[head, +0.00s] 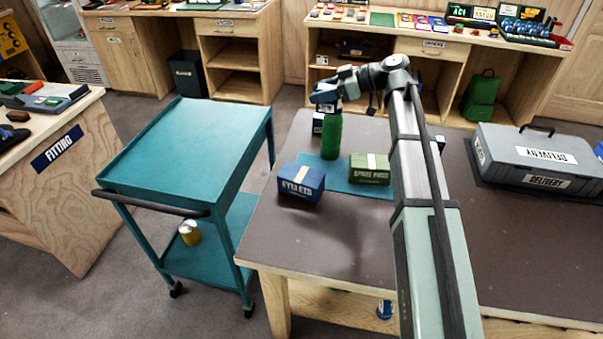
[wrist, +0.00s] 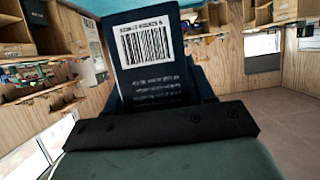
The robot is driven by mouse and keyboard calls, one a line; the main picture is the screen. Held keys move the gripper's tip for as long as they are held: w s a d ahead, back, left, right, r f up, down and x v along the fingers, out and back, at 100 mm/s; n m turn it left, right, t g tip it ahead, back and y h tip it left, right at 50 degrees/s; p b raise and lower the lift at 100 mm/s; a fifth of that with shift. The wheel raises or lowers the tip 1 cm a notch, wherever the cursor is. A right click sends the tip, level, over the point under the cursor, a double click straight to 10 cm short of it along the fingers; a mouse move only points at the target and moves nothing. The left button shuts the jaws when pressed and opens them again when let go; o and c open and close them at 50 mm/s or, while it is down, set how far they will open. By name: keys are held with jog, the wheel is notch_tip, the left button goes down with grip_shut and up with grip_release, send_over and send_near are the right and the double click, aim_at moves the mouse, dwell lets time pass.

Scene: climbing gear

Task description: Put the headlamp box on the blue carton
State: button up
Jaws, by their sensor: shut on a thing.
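My gripper (head: 326,92) is shut on a dark navy box with a white barcode label, which I take for the headlamp box (wrist: 150,80). In the wrist view the box fills the middle, just beyond the dark gripper bar. In the head view it is small and hard to tell from the gripper. The blue carton (head: 301,183), lettered EYELETS, stands on the dark table left of the teal mat. The gripper is above and behind it, apart from it.
A green carton (head: 370,169) stands on the teal mat (head: 336,180). A grey delivery case (head: 520,150) is at right.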

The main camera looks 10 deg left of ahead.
jog(key=s+a, duration=0.5)
jog(key=s, duration=0.6)
send_over(296, 173)
jog(key=shift+f, duration=7.65)
jog(key=shift+f, duration=0.5)
jog(key=o, duration=1.1)
jog(key=shift+r, duration=0.1)
